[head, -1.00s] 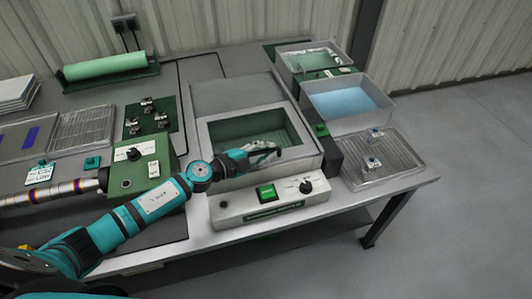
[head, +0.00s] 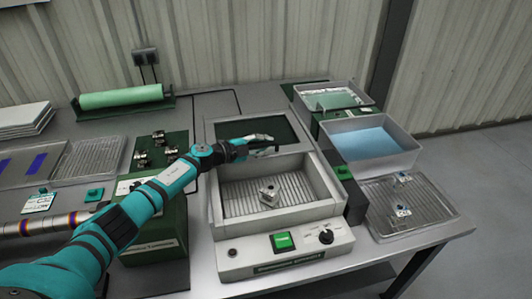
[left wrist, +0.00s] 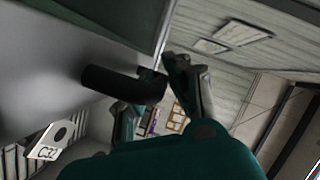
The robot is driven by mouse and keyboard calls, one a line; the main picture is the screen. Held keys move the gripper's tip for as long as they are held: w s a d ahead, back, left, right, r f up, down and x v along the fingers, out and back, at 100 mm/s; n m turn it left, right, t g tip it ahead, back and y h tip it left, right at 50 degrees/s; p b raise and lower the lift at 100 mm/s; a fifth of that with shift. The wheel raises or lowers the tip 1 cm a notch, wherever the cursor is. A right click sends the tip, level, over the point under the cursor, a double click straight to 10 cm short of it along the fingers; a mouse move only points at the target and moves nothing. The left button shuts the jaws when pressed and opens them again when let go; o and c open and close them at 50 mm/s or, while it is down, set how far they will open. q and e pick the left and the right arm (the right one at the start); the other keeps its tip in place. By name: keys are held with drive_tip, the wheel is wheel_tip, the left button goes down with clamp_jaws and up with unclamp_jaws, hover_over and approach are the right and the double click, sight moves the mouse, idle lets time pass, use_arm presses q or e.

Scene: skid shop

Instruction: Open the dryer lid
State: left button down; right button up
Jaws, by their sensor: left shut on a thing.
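The dryer (head: 335,195) stands on the bench with its front chamber uncovered. A small metal part (head: 268,192) lies on the ribbed chamber floor (head: 240,207). The lid (head: 222,130), a pale frame around a dark green window, is at the back of the chamber; I cannot tell whether it is tilted or flat. My left gripper (head: 268,146) is at the lid's front edge, shut on the lid handle. In the left wrist view the fingers (left wrist: 150,98) are around the black handle (left wrist: 108,84). My right gripper is not in view.
The dryer's control panel (head: 285,253) has a green button (head: 282,241) and a black knob (head: 326,237). A tub of blue liquid (head: 371,142) and a ribbed tray (head: 420,215) stand to the right. A green box (head: 160,215) is under my left arm.

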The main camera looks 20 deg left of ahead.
use_arm(q)
drive_tip(key=shift+w+a, duration=0.1)
drive_tip(key=c, duration=1.6)
unclamp_jaws()
drive_tip(key=v, duration=1.2)
drive_tip(key=shift+f, duration=0.1)
